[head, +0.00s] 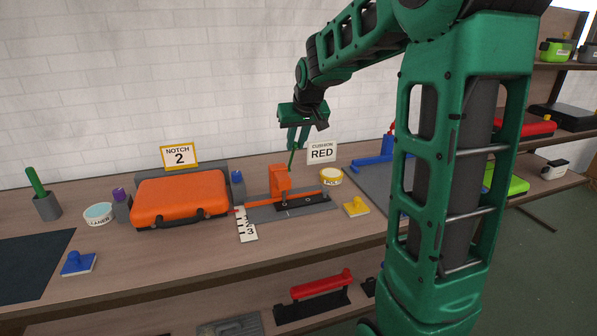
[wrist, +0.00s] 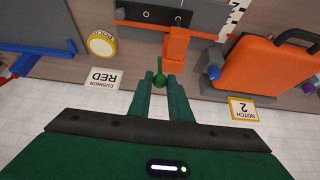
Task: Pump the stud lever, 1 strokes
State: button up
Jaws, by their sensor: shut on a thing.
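The stud lever (head: 291,161) is a thin green stick standing at the orange block (head: 279,181) of the bench fixture. It leans slightly, its top up between my fingers. My gripper (head: 297,146) is above the orange block and shut on the lever. In the wrist view the green lever (wrist: 159,80) shows between the two fingertips of my gripper (wrist: 160,76), with the orange block (wrist: 176,45) just beyond. The fixture has a dark base plate (head: 318,202) with a long orange bar. The lever's lower end is partly hidden.
An orange case (head: 180,198) stands left of the fixture, with a "NOTCH 2" sign (head: 180,156) behind it. A "CUSHION RED" sign (head: 322,152) and a yellow round tin (head: 331,176) stand to the right. A yellow-handled block (head: 355,207) is near the fixture's right end.

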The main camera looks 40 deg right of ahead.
jog(key=s+f, duration=0.2)
jog(key=s+a+f, duration=0.1)
jog(key=s, duration=0.1)
jog(key=shift+a+f, duration=0.2)
jog(key=shift+f, duration=0.15)
jog(key=f, duration=0.1)
jog(key=s+f, duration=0.1)
jog(key=f, duration=0.1)
jog(key=s+f, duration=0.1)
jog(key=f, duration=0.1)
jog(key=shift+s+a+f, duration=0.1)
jog(key=shift+s+a, duration=0.1)
jog(key=shift+a, duration=0.2)
notch_tip(320, 180, up, 5)
jog(key=w, duration=0.2)
jog(key=shift+w+d+r, duration=0.2)
jog(key=shift+w+d, duration=0.2)
dwell(0.4)
